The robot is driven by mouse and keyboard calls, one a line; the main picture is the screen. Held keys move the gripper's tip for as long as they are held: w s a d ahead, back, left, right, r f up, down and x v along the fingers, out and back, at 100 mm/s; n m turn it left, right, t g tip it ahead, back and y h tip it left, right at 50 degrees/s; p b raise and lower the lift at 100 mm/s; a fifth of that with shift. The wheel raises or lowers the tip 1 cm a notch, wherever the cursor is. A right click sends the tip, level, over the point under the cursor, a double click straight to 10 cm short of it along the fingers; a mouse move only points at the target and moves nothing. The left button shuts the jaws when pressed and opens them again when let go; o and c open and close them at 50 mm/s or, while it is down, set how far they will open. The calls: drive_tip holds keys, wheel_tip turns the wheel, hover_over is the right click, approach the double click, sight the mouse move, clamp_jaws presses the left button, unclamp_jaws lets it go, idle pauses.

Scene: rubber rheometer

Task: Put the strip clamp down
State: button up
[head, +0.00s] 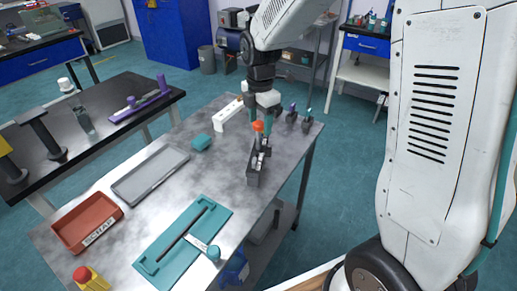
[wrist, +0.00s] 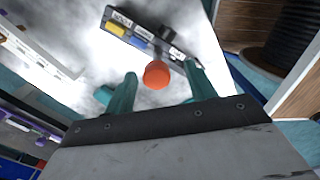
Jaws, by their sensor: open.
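The piece with the round orange top (head: 257,126), which I take to be the strip clamp, stands upright at the dark grey holder (head: 254,177) near the table's right edge. Its orange top also shows in the wrist view (wrist: 156,74), between my two teal fingers. My gripper (head: 263,118) points down from above, right over the clamp. In the wrist view my gripper (wrist: 161,70) is open, with gaps between the orange top and the fingers. The clamp's lower part is hidden in the wrist view and small in the head view.
The grey table holds a teal fixture (head: 160,262), a red scrap tray (head: 75,238), a grey tray (head: 128,190), a teal block (head: 201,142) and a white block (head: 227,116). Small dark stands (head: 292,116) are at the far right corner. Bare tabletop lies left of the holder.

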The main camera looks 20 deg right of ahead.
hover_over(258, 148)
drive_tip(key=f, duration=0.5)
drive_tip(key=shift+w+d, duration=0.2)
drive_tip(key=shift+w, duration=0.15)
clamp_jaws()
idle(0.9)
